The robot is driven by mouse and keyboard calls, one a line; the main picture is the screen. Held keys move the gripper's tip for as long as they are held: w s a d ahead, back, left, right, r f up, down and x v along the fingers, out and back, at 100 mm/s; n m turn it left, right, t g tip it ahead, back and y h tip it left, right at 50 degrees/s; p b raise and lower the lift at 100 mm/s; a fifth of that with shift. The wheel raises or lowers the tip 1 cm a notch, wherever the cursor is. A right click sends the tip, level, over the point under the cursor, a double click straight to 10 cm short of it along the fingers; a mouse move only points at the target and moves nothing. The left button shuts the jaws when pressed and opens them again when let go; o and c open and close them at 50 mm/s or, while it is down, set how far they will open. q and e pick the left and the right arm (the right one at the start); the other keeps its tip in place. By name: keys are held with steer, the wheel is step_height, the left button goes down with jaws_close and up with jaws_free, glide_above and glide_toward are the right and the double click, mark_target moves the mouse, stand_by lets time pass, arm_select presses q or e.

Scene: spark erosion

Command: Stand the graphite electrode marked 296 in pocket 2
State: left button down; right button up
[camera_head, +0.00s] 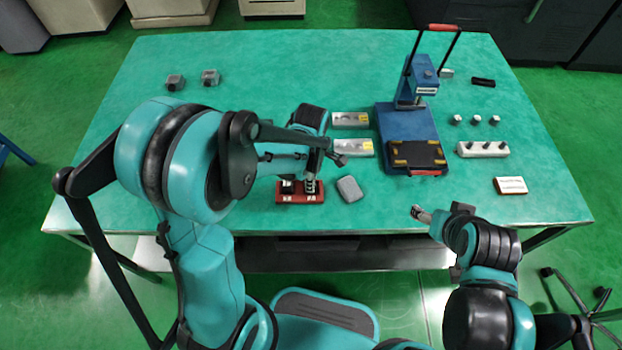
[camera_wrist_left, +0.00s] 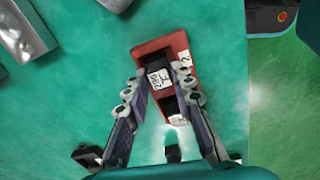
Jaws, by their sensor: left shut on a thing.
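A red block with pockets (camera_head: 301,197) lies near the table's front edge; it also shows in the left wrist view (camera_wrist_left: 178,42). My left gripper (camera_head: 300,184) is over it, pointing down. In the left wrist view its fingers (camera_wrist_left: 160,88) are either side of a dark graphite electrode (camera_wrist_left: 155,66) with a white label, and the gripper is shut on it. The label's number is too small to read surely. The electrode is at the red block; how deep it sits cannot be told. Another white-labelled spot (camera_wrist_left: 176,114) shows nearer the wrist.
A grey rounded object (camera_head: 349,189) lies just right of the red block. Two metal plates (camera_head: 350,120) and a blue press (camera_head: 409,115) stand beyond. A pale holder (camera_head: 482,149) and several small blocks are at right. The table's back left is mostly clear.

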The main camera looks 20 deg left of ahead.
arm_select(q)
steer(key=shift+f, duration=0.2)
steer(key=c, duration=1.2)
jaws_free()
steer(key=shift+r, duration=0.1)
step_height(320, 180, up, 12)
steer(key=s+a+r+m+t, duration=0.1)
steer(key=s+a+m+t, duration=0.1)
steer(key=s+m, duration=0.3)
steer(key=s+a+r+m+t, duration=0.1)
steer(key=s+m+t, duration=0.4)
steer(key=m, duration=0.9)
steer(key=shift+s+a+r, duration=0.15)
steer(key=shift+a+r, duration=0.15)
steer(key=shift+a, duration=0.5)
